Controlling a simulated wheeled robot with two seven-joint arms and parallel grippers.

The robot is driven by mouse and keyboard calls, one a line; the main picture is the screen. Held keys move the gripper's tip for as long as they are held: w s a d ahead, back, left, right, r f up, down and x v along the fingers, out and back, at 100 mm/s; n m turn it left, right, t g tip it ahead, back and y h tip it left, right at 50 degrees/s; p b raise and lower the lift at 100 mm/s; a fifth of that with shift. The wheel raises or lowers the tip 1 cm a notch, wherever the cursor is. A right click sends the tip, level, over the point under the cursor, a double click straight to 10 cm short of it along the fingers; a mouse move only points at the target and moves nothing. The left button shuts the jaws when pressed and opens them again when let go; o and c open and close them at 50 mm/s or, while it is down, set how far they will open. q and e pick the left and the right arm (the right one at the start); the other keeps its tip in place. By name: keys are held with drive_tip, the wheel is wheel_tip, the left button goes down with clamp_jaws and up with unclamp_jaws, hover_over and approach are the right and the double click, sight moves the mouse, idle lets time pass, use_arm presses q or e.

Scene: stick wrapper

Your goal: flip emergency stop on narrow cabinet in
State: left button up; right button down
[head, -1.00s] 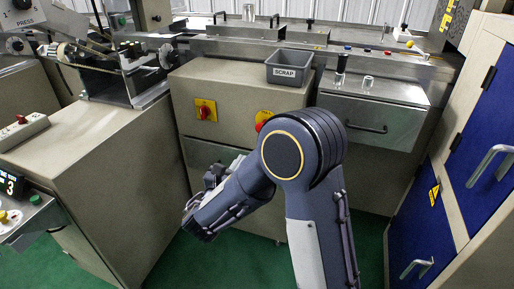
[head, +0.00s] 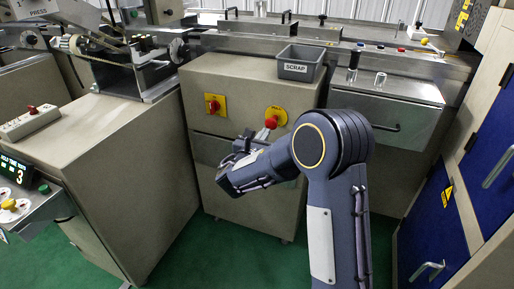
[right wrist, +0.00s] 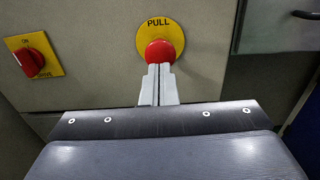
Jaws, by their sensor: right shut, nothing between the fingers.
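The emergency stop is a red mushroom button (head: 271,122) on a round yellow plate (head: 280,113), on the front of the narrow beige cabinet (head: 245,88). In the right wrist view the button (right wrist: 160,51) sits straight ahead, under the word PULL on its plate (right wrist: 158,22). My right gripper (head: 264,132) is shut and empty, its fingers pointing at the button. In the right wrist view the fingertips (right wrist: 159,68) overlap the button's lower edge; whether they touch it I cannot tell. My left gripper is not in view.
A red rotary switch (head: 213,105) on a yellow plate is left of the button. A grey SCRAP bin (head: 300,66) stands on top of the cabinet. A metal drawer (head: 386,105) is at right, blue cabinet doors (head: 481,165) farther right. Green floor (head: 225,255) is free in front.

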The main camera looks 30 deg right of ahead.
sight(273, 121)
drive_tip(key=shift+x, duration=1.3)
